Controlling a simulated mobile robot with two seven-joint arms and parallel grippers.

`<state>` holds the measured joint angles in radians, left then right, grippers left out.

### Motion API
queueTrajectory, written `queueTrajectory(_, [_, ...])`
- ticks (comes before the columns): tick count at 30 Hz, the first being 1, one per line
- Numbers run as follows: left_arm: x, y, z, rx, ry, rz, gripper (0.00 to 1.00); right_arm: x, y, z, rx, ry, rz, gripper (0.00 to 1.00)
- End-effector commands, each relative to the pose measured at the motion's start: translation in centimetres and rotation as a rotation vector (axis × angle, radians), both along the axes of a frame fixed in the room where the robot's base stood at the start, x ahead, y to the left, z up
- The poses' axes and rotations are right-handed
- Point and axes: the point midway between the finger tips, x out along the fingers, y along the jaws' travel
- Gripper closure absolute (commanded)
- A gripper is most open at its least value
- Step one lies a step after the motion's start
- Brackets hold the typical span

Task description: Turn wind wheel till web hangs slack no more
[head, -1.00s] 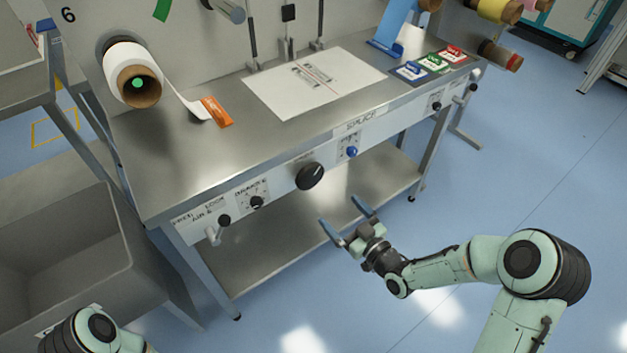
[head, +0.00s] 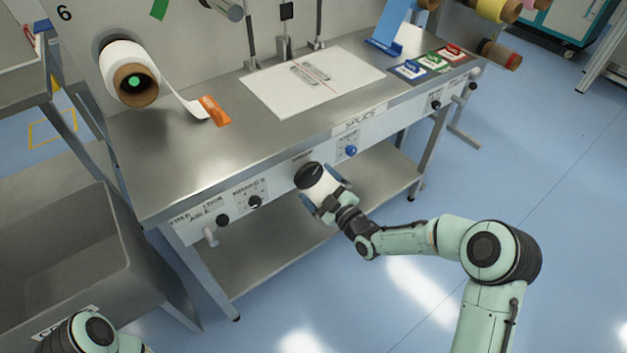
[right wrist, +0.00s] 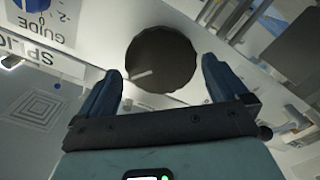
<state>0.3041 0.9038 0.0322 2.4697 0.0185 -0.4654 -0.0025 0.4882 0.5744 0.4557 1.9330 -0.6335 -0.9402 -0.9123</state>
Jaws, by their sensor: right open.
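The wind wheel looks to be the large black round knob (head: 308,175) on the table's front panel; it also shows in the right wrist view (right wrist: 165,62) with a pale line on its face. My right gripper (head: 321,196) is open, its blue fingers reaching toward the knob from the front. In the right wrist view the fingers (right wrist: 158,85) stand to either side of the knob's lower part; I cannot tell whether they touch it. The white web (head: 184,100) droops from the roll (head: 130,72) to an orange tab (head: 215,111) on the tabletop. My left gripper is out of view.
The steel table (head: 170,160) carries a white splice plate (head: 310,80) and coloured cards (head: 411,70). A blue knob (head: 351,151) and smaller black knobs (head: 255,202) flank the large knob. A grey bin (head: 70,260) stands at left.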

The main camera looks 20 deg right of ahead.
Motion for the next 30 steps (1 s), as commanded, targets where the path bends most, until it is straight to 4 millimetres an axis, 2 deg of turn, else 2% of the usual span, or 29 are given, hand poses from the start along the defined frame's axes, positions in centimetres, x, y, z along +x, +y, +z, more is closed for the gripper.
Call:
queueTrajectory(6, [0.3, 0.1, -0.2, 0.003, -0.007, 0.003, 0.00, 2.1, 0.8, 0.0, 0.000, -0.001, 0.000, 0.00])
queueTrajectory(16, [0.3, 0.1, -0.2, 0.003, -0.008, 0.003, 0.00, 2.4, 0.9, 0.0, 0.000, 0.000, 0.000, 0.00])
queueTrajectory(17, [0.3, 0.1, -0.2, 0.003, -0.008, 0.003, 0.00, 2.4, 0.9, 0.0, 0.000, 0.000, 0.000, 0.06])
queueTrajectory(18, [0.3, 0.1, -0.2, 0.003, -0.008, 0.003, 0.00, 2.4, 0.9, 0.0, 0.000, 0.000, 0.000, 0.20])
queueTrajectory(20, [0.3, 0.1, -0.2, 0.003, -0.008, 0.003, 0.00, 2.4, 0.9, 0.0, 0.000, 0.000, 0.000, 0.37])
queueTrajectory(30, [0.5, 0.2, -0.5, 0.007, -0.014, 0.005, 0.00, 2.4, 0.9, 0.0, 0.033, 0.012, 0.000, 0.37])
